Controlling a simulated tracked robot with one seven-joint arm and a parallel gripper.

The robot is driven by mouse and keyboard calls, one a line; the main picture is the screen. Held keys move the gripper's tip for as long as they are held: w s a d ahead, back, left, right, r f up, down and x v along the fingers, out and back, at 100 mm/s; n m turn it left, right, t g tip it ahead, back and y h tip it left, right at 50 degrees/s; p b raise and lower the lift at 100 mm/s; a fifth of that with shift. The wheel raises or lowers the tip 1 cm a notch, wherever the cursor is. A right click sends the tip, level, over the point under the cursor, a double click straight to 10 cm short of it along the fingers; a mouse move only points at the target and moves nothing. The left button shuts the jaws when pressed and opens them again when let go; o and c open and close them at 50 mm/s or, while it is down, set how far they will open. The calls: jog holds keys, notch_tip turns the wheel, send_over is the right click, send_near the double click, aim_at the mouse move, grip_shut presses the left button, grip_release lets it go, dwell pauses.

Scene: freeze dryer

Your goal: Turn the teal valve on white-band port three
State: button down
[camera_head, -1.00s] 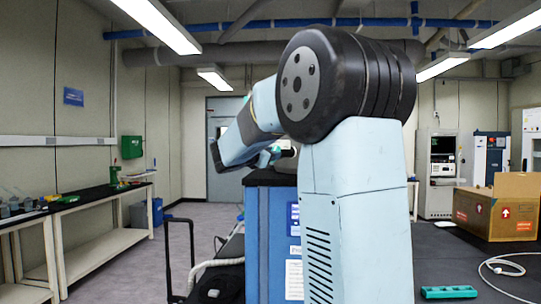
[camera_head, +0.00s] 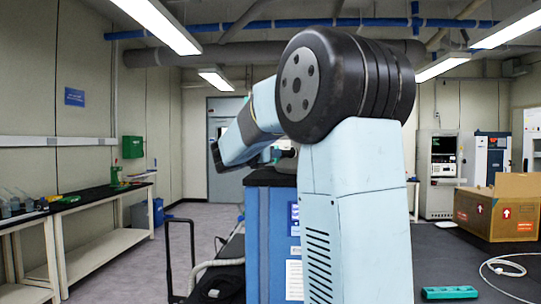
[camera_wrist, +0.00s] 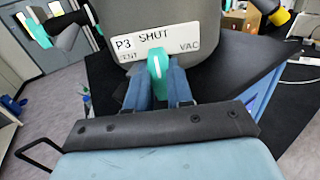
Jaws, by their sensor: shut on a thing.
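In the wrist view, a teal valve handle (camera_wrist: 157,62) stands in front of a white label plate (camera_wrist: 184,37) reading "P3 SHUT" and "VAC" on a grey drum (camera_wrist: 205,12). My gripper (camera_wrist: 162,75) is shut on this handle, with its blue fingers on either side. Another teal handle (camera_wrist: 36,28) shows at the left of the drum. In the head view my arm hides my gripper and most of the drum, which sits on a blue cabinet (camera_head: 260,235).
The black cabinet top (camera_wrist: 225,80) lies close below my gripper. In the head view, a cardboard box (camera_head: 490,210) and a teal rack (camera_head: 449,293) are on the right; benches (camera_head: 85,200) line the left.

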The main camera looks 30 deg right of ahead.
jog(key=shift+w+a+r, duration=0.1)
jog(key=shift+a+r, duration=0.05)
jog(key=c, duration=1.2)
grip_release()
jog(key=shift+w, duration=0.1)
jog(key=shift+c, duration=0.2)
jog(key=shift+o, duration=1.2)
jog(key=v, duration=1.4)
jog(key=shift+f, duration=0.2)
